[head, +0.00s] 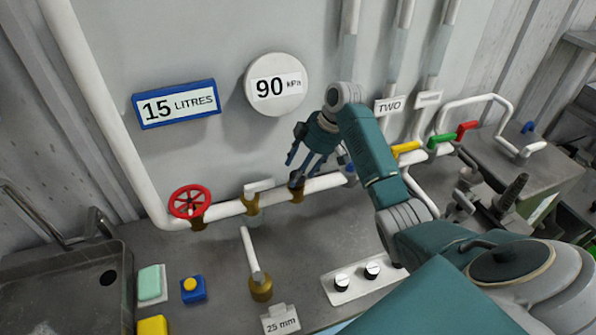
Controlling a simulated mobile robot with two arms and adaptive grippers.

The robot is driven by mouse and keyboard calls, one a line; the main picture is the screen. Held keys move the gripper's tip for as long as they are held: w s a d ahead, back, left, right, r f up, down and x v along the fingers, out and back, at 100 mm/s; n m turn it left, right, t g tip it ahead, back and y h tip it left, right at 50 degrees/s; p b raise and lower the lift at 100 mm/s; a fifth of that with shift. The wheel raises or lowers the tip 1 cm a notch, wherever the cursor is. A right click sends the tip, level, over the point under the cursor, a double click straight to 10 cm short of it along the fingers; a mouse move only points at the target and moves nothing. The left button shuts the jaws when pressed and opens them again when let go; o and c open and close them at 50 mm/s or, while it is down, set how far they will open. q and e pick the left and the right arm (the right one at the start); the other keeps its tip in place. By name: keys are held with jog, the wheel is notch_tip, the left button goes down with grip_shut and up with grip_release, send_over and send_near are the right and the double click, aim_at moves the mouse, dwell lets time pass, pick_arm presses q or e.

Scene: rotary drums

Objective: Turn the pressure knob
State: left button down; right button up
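No knob is labelled as the pressure knob. A round white dial (262,101) on the wall reads 90 kPa. Nothing shows between the fingers. My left gripper is out of view.
A white pipe (228,209) with a red handwheel (189,201) runs along the wall. A brass valve with a white lever (251,254) stands on the counter beside a 25 mm sign (281,322). Yellow (405,148), green and red handles are at right. A sink (75,285) is at left.

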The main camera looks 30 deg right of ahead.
jog(key=v, duration=1.1)
jog(key=shift+a, duration=0.1)
